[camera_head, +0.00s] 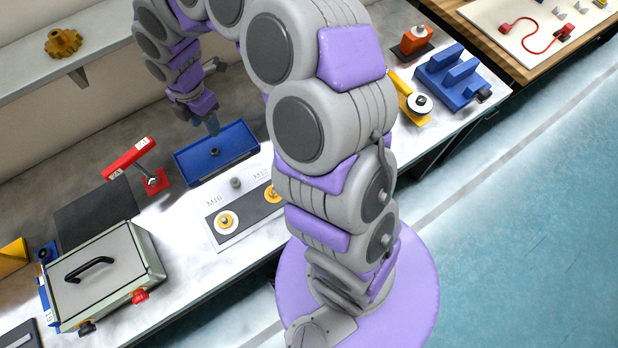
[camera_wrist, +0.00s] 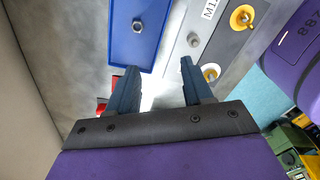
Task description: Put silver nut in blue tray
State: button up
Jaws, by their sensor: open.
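The blue tray (camera_head: 183,165) lies on the bench below my gripper. In the wrist view the tray (camera_wrist: 117,45) is at the top, left of centre. A silver nut (camera_wrist: 138,26) lies inside it on the tray floor. In the head view the nut (camera_head: 214,152) is a small dark-grey spot in the tray. My gripper (camera_head: 212,127) is above the tray's far edge. In the wrist view my gripper (camera_wrist: 159,67) is open, with nothing between its two blue fingers, and the nut is beyond the fingertips, not touched.
A board (camera_head: 225,237) marked M16 and M12 stands just in front of the tray, with yellow-rimmed round parts and a grey stud (camera_head: 235,183). A red-handled lever (camera_head: 130,158) is left of the tray. A lidded case (camera_head: 105,275) is at front left. A shelf (camera_head: 100,48) runs behind.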

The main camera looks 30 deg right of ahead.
jog(key=s+d+r+m, duration=0.3)
jog(key=s+m, duration=0.4)
jog(key=s, duration=0.3)
jog(key=s+d+r+m+g, duration=0.1)
jog(key=s+d+r+m, duration=0.2)
jog(key=s+m, duration=0.5)
jog(key=s+d+r+m, duration=0.4)
jog(key=s+m, duration=0.4)
jog(key=s, duration=0.5)
jog(key=shift+s+r+g, duration=0.25)
jog(key=shift+s+g, duration=0.05)
jog(key=shift+s, duration=0.1)
jog(key=shift+d, duration=0.15)
